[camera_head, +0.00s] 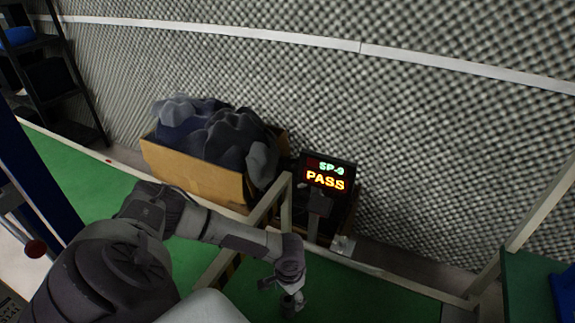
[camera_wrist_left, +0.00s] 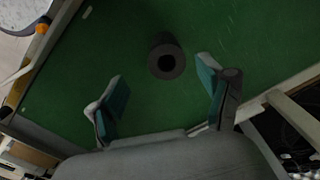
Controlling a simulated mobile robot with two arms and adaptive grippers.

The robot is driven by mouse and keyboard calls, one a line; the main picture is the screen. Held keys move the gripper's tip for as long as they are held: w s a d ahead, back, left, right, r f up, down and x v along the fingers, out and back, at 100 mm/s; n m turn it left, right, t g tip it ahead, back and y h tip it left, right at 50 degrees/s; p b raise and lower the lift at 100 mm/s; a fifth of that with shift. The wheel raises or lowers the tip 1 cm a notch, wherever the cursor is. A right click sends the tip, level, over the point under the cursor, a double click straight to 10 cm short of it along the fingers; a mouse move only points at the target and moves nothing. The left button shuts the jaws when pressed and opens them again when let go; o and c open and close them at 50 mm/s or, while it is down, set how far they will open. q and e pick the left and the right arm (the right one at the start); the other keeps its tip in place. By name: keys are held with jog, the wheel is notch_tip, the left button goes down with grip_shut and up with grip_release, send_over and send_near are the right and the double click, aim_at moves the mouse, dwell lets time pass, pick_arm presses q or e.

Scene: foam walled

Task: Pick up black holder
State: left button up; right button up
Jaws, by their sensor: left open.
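The black holder (camera_wrist_left: 166,58) is a short dark cylinder with a round hole in its top. It stands on the green surface in the left wrist view. My left gripper (camera_wrist_left: 163,76) is open, with its two teal-padded fingers apart. The holder shows between and just beyond the fingertips, and I see no contact. In the head view my left gripper (camera_head: 283,293) points down over the green surface near the bottom middle. The holder cannot be made out clearly there. My right gripper is not in view.
A pale frame rail (camera_head: 385,279) edges the green surface (camera_head: 360,297). Behind it stand a cardboard box (camera_head: 195,178) full of dark cloth and a display (camera_head: 328,172) reading PASS. A dark shelf (camera_head: 50,75) stands at the far left. Green surface around the holder is clear.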

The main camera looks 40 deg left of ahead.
pick_arm(q)
jog(key=f, duration=0.2)
jog(key=f+b, duration=0.1)
jog(key=f, duration=0.5)
jog(key=shift+w+a, duration=0.2)
jog(key=shift+a, duration=0.2)
jog(key=c, duration=1.3)
